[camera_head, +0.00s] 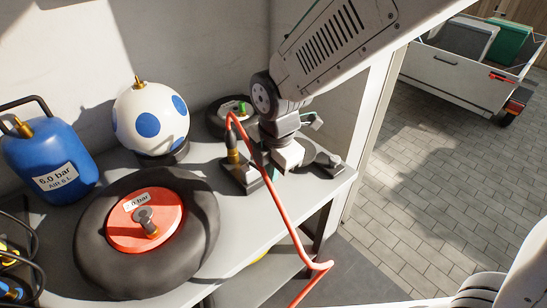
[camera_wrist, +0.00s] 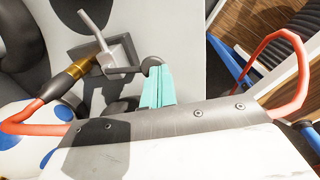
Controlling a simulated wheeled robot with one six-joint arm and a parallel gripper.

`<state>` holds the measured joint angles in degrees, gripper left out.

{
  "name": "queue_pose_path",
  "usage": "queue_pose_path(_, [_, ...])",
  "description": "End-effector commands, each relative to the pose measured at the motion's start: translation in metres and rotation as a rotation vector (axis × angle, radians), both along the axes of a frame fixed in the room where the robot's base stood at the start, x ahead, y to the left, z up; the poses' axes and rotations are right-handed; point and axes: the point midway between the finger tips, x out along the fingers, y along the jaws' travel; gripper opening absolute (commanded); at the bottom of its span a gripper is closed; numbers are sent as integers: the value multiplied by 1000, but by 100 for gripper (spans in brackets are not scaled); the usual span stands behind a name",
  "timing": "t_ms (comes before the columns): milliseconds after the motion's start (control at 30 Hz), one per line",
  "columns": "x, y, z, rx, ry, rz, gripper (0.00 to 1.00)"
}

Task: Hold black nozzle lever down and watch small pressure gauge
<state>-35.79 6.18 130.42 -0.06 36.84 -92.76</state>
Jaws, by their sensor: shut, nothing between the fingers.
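My gripper (camera_head: 276,174) points down at the nozzle stand (camera_head: 240,178) at the back right of the bench. In the wrist view its teal fingers (camera_wrist: 157,88) are shut and empty. Their tips are close to the round grey end of a thin lever (camera_wrist: 128,70) on the nozzle; I cannot tell whether they touch it. The nozzle (camera_wrist: 108,62) has a brass fitting (camera_wrist: 75,70) joined to the red hose. The fitting also shows in the head view (camera_head: 233,155). I cannot make out a gauge face or a reading in either view.
The red hose (camera_head: 280,200) hangs over the front edge. A dark wheel with a red hub (camera_head: 120,232), a blue air tank (camera_head: 52,150) and a white ball with blue spots (camera_head: 150,118) stand left. A black round object (camera_head: 218,125) lies behind the nozzle.

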Motion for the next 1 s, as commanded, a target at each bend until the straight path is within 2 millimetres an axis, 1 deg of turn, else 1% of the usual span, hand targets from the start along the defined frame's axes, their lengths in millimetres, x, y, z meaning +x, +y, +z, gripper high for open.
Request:
queue_pose_path(167, [0,1,26,4,-5,2,0])
queue_pose_path(400, [-2,0,83,4,-6,3,0])
queue_pose_path(500, [-3,-1,103,3,-4,2,0])
queue_pose_path(600, [-4,-1,119,2,-3,2,0])
queue_pose_path(700, [-4,-2,130,2,-2,2,0])
queue_pose_path(800, [-5,-2,135,0,-1,2,0])
queue_pose_path(1000, [-5,-2,137,0,0,2,0])
